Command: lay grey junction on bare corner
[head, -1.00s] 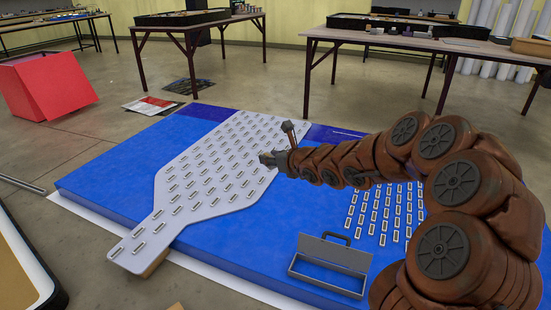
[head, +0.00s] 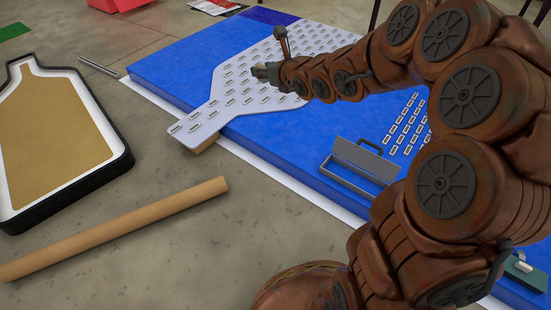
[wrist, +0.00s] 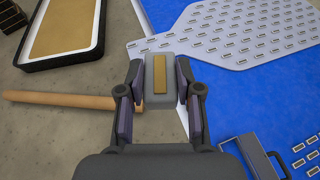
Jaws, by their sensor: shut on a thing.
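My gripper (wrist: 160,92) is shut on the grey junction (wrist: 149,88), a small grey block with a tan strip on its upper face. In the head view my gripper (head: 264,74) is in front of the bottle-shaped white panel, and the junction can hardly be told apart there. The white panel (head: 222,100) carries rows of small light modules and lies on a blue table-like slab (head: 290,135). In the wrist view the junction is held in the air, beside the panel's narrow end (wrist: 138,48). I cannot tell which corner is the bare one.
A black-rimmed, bottle-shaped box (head: 122,160) with a tan floor lies on the ground at left. A cardboard tube (head: 120,228) lies in front of it. An open grey toolbox (head: 362,160) and more modules (head: 408,122) sit on the blue slab. The floor between tube and slab is clear.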

